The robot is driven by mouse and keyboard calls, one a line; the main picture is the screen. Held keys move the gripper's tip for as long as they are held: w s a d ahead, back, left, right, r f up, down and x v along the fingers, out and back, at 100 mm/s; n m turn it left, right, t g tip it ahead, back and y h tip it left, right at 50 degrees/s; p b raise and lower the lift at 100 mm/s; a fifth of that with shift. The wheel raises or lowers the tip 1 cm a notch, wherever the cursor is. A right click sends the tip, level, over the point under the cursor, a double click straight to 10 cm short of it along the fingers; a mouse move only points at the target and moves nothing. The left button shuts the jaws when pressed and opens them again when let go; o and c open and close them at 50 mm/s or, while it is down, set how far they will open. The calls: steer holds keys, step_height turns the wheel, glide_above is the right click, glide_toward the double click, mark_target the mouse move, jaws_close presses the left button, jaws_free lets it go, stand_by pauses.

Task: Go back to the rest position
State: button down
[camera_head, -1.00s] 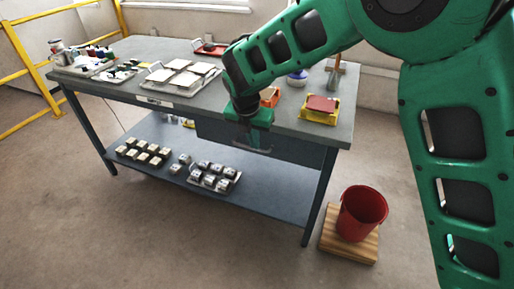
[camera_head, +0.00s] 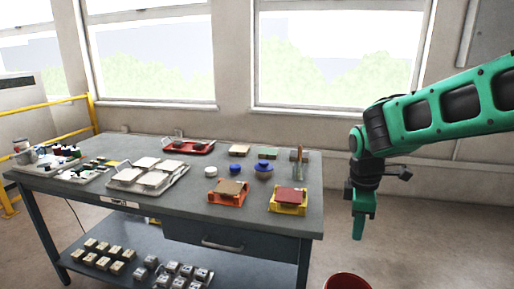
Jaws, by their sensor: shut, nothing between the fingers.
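My gripper (camera_head: 359,228) hangs pointing down at the end of my green arm, in the air to the right of the workbench (camera_head: 190,222). It is shut and holds nothing. It is apart from the bench and from everything on it. My arm reaches in from the right edge of the view.
A red bucket (camera_head: 348,283) is below my gripper. Open floor lies to the right.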

steer(key=s+d+m, duration=0.7)
steer(key=s+m, duration=0.3)
steer(key=s, duration=0.3)
steer(key=s+d+m+g+y, duration=0.1)
steer(key=s+d+m, duration=0.6)
steer(key=s+m, duration=0.3)
steer(key=s, duration=0.2)
steer(key=shift+s+d, duration=0.35)
steer(key=shift+d, duration=0.05)
steer(key=shift+f, duration=0.1)
